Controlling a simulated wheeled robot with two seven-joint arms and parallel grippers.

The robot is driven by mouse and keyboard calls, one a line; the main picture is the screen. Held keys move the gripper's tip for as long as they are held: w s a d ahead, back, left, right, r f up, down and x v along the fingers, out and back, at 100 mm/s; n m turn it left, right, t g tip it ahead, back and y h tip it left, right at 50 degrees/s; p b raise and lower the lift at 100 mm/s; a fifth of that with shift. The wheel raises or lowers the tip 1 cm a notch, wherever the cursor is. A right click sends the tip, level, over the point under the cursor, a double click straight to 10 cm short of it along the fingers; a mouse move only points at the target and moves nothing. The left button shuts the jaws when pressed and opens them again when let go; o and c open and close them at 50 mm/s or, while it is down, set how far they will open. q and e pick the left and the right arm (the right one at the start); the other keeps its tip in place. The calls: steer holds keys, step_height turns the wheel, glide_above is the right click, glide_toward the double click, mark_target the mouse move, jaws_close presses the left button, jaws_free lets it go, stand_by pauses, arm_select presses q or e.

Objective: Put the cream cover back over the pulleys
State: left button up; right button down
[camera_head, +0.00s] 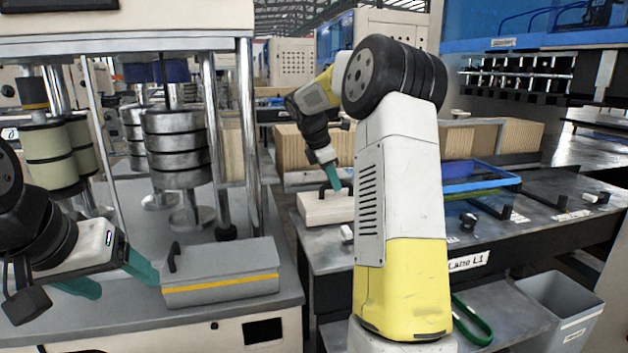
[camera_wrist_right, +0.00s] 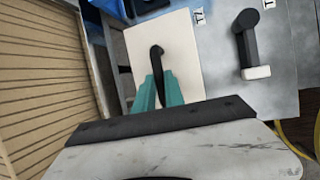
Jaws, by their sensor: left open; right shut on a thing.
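The cream cover (camera_head: 322,210) is a pale block with a black handle, at the left end of the grey bench in the head view. It also shows in the right wrist view (camera_wrist_right: 182,48), below the fingers. My right gripper (camera_head: 333,180) is shut on its black handle (camera_wrist_right: 155,62), with teal fingers on either side. Whether the cover touches the bench is unclear. My left gripper (camera_head: 112,278) is open and empty, its fingers just left of a grey box. I cannot make out the pulleys for certain.
The grey box (camera_head: 222,278) with a yellow stripe and black handle sits on the left machine's ledge. Right of my right arm are a blue tray (camera_head: 482,178) and several small black-handled parts. A green loop (camera_head: 472,320) lies on the lower shelf beside a grey bin (camera_head: 572,335).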

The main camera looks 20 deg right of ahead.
stand_by(0.3)
steer(key=c, duration=1.3)
jaws_free()
steer(key=shift+c, duration=0.2)
steer(key=v, duration=0.7)
steer(key=shift+a+r, duration=0.2)
steer(key=shift+r, duration=0.05)
steer(key=shift+s+r, duration=0.1)
steer(key=shift+s, duration=0.05)
